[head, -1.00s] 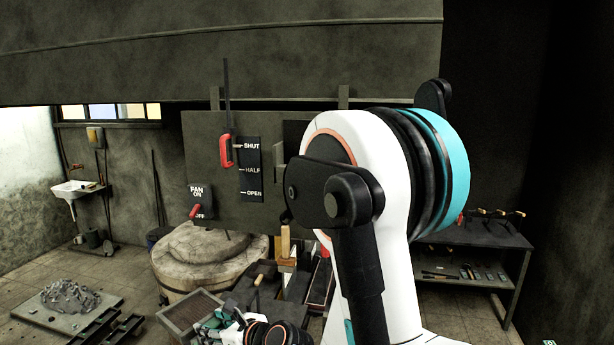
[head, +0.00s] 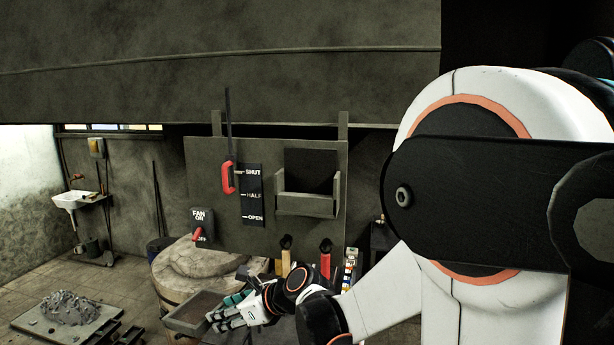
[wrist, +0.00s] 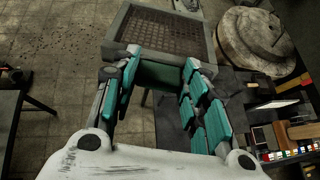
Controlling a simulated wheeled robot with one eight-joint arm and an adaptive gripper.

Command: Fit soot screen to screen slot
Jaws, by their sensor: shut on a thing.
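The soot screen is a shallow grey framed mesh (head: 190,322), low in the head view and left of centre. In the wrist view the soot screen (wrist: 160,32) fills the top centre, ahead of my fingers. My gripper (head: 226,312) is shut on its near edge; its teal fingers (wrist: 160,72) lie on either side of that edge. The screen slot (head: 308,204) looks like a grey bracket under a dark square opening, on the right part of the hanging panel (head: 215,160). The screen is below and left of the slot, well apart from it.
A red damper handle (head: 228,178) and a fan switch (head: 200,228) are on the panel's left. A round stone block (head: 190,262) stands below. A dark hood (head: 220,75) overhangs the panel.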

